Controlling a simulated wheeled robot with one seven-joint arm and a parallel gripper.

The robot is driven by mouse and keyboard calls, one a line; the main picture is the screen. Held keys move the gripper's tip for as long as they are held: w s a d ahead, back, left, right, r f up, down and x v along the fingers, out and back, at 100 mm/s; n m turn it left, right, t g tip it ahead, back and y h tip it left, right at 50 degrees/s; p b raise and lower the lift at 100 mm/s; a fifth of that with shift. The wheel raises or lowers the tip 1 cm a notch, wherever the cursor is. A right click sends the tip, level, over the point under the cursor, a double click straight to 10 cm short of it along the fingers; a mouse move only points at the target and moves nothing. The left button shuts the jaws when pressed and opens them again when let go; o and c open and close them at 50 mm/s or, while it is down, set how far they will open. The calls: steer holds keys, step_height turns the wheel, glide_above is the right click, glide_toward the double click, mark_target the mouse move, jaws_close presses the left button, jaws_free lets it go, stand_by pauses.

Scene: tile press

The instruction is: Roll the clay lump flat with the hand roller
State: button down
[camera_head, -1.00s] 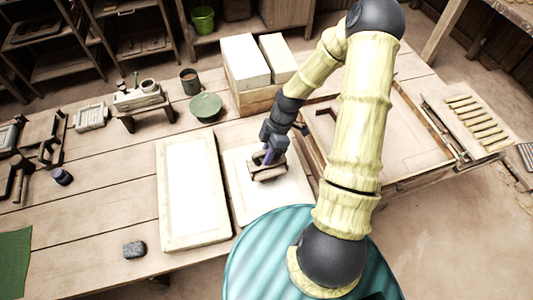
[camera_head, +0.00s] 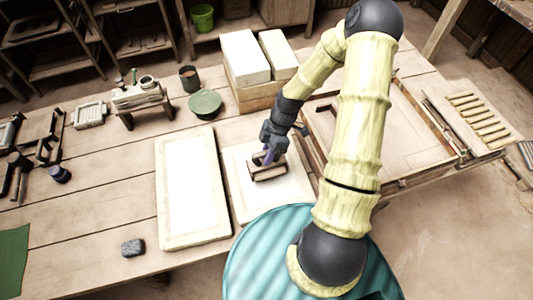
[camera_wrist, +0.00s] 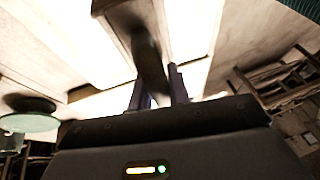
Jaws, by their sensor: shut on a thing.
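My gripper (camera_head: 269,156) is shut on the hand roller (camera_head: 262,175), a brown wooden frame, over the pale board (camera_head: 246,202) in front of my arm. In the wrist view, my gripper's purple fingers (camera_wrist: 158,92) close around the roller's dark handle (camera_wrist: 149,62), with part of its wooden frame behind. I cannot make out the clay lump as a separate shape. The board's surface is washed out by bright light, and the roller and my arm cover part of it. I cannot tell whether the roller touches the clay.
A large pale slab (camera_head: 191,190) lies just left of the board. White blocks (camera_head: 245,58) stand behind it. A framed tray (camera_head: 400,178) lies to the right. A green round dish (camera_head: 205,104) and a grey stone (camera_head: 133,248) are on the table. The front left planks are mostly clear.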

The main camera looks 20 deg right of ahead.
steer(key=shift+w, duration=0.1)
steer(key=shift+w, duration=0.3)
steer(key=shift+w+f, duration=0.15)
steer(key=shift+w, duration=0.3)
steer(key=shift+s, duration=0.1)
steer(key=shift+s+p, duration=0.35)
steer(key=shift+s, duration=0.6)
